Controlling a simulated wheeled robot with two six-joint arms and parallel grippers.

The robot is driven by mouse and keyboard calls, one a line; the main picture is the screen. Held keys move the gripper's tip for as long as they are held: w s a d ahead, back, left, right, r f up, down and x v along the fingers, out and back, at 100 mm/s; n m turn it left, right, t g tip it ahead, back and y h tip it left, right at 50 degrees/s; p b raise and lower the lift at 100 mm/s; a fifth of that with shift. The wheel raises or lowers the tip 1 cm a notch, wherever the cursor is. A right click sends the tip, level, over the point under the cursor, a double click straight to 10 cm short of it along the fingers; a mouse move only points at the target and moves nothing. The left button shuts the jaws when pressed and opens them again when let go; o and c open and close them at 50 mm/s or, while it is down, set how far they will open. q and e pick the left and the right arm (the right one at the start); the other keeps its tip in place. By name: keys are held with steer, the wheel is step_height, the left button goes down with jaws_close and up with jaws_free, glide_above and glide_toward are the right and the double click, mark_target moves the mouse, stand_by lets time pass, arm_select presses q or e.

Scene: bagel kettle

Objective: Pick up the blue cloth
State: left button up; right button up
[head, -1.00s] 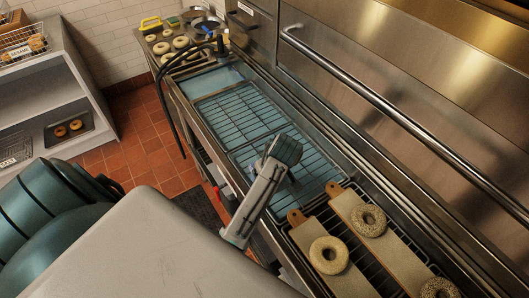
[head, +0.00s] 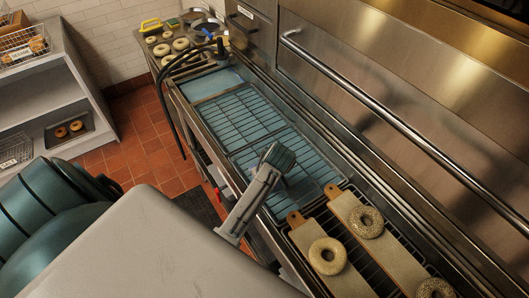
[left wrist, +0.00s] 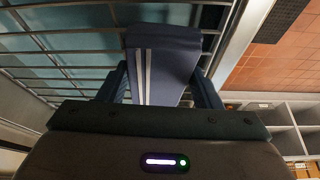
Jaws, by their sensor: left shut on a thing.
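The blue cloth (left wrist: 165,62), with pale stripes, shows in the left wrist view as a folded piece. My left gripper (left wrist: 160,82) is shut on it, with one dark finger on each side. The cloth stands out past the fingertips, in front of a wire rack. In the head view, my left arm reaches over the near edge of the sink counter, its wrist above the wire racks. The fingers and the cloth cannot be made out clearly there. My right gripper is in neither view.
Wire racks (head: 238,115) cover the blue-tinted basin. Bagels (head: 328,256) lie on wooden boards (head: 389,247) at the right end. A long steel bar (head: 400,117) runs along the steel hood behind. A shelf (head: 75,95) is at left.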

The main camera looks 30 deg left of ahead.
arm_select(q)
steer(key=shift+r+b, duration=0.45)
step_height(320, 180, up, 2)
steer(key=shift+r+b, duration=0.1)
steer(key=shift+b, duration=0.65)
steer(key=s+d+r+b, duration=0.2)
steer(key=s+b, duration=0.3)
steer(key=s, duration=1.1)
steer(key=shift+d, duration=0.15)
